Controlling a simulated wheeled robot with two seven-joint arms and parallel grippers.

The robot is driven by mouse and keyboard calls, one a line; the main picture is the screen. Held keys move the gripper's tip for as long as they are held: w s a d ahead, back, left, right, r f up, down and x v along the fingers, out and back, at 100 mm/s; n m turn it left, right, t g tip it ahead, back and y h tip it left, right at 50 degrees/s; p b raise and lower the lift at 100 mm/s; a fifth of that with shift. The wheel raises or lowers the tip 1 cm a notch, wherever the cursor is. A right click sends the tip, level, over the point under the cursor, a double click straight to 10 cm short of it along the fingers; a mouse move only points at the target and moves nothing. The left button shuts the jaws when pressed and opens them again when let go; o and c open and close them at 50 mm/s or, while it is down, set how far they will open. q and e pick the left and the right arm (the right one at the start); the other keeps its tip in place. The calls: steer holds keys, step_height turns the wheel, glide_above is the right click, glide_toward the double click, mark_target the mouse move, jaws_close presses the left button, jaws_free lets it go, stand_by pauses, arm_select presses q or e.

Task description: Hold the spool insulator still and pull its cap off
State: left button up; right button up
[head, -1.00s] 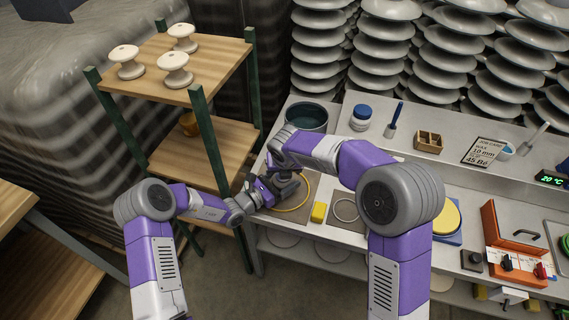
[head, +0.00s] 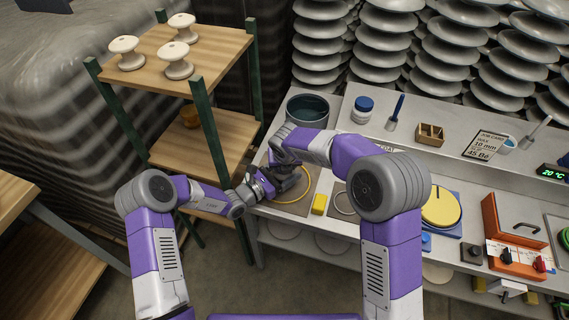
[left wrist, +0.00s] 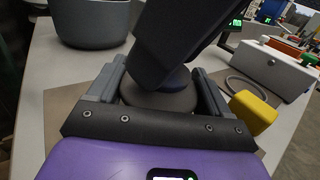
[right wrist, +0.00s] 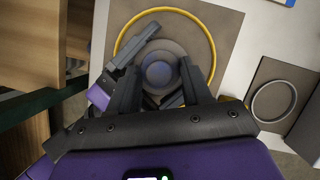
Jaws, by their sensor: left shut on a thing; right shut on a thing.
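The spool insulator (left wrist: 150,101) is a dark grey rounded disc in the left wrist view, low over a brown mat (head: 298,207). My left gripper (head: 272,184) is shut on its body from the side. The cap (right wrist: 160,74) is a bluish-grey round piece at the middle of the wider grey disc in the right wrist view. My right gripper (right wrist: 160,82) comes from above and is shut on the cap. The cap looks seated on the spool; the seam is hidden by my right gripper's dark fingers. In the head view both grippers hide most of the insulator.
A yellow ring (right wrist: 208,38) lies around the work spot on the mat. A yellow block (head: 319,204) and a dark pot (head: 308,107) are close by. A wooden shelf with white spools (head: 175,60) stands left. A yellow disc (head: 441,207) is farther right.

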steer(key=shift+c, duration=0.7)
steer(key=shift+r, duration=0.25)
steer(key=shift+r, duration=0.85)
steer(key=shift+r, duration=2)
arm_select(q)
steer(key=o, duration=1.4)
